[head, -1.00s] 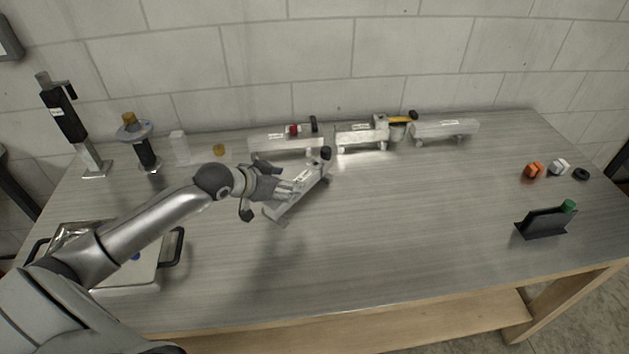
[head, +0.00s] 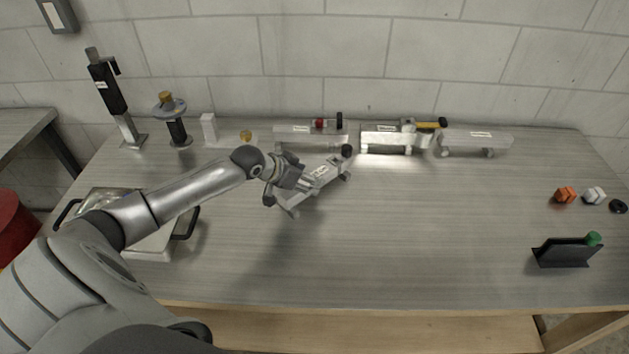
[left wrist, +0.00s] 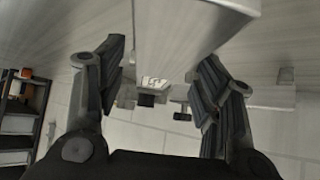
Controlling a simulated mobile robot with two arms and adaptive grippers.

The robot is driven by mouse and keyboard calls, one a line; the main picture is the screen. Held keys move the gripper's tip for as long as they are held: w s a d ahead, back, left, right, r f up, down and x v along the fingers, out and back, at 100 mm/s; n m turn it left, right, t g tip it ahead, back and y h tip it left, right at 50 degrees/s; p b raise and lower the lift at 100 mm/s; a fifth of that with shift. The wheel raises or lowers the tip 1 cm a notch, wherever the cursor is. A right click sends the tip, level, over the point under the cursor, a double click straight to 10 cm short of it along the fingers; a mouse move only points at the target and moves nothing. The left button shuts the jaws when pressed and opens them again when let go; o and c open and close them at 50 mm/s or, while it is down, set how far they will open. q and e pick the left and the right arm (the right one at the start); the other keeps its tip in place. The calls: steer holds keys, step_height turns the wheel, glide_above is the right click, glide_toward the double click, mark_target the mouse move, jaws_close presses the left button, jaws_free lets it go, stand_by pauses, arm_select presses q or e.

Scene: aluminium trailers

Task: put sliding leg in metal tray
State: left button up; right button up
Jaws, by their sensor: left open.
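A pale metal piece with a label and a black knob (head: 322,172), apparently the sliding leg, lies at a slant in the middle of the table. My left gripper (head: 300,184) is at its near left part and partly hides it. In the left wrist view my left gripper (left wrist: 162,85) is open, with a pale bar (left wrist: 185,30) between and above its fingers. I cannot tell whether they touch it. The metal tray (head: 150,246), with black handles, is at the table's left, partly behind my left arm. My right gripper is out of view.
A black and silver upright leg (head: 108,90) and a disc-topped stand (head: 177,120) are at the back left. Labelled metal beams (head: 475,141) line the back. Small orange (head: 565,195) parts and a black holder (head: 563,253) are at the right. The table's centre right is clear.

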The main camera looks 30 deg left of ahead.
arm_select(q)
steer(key=shift+p+x, duration=0.45)
steer(key=shift+x, duration=1.85)
steer(key=shift+s+d, duration=0.1)
steer(key=shift+s, duration=0.05)
jaws_close()
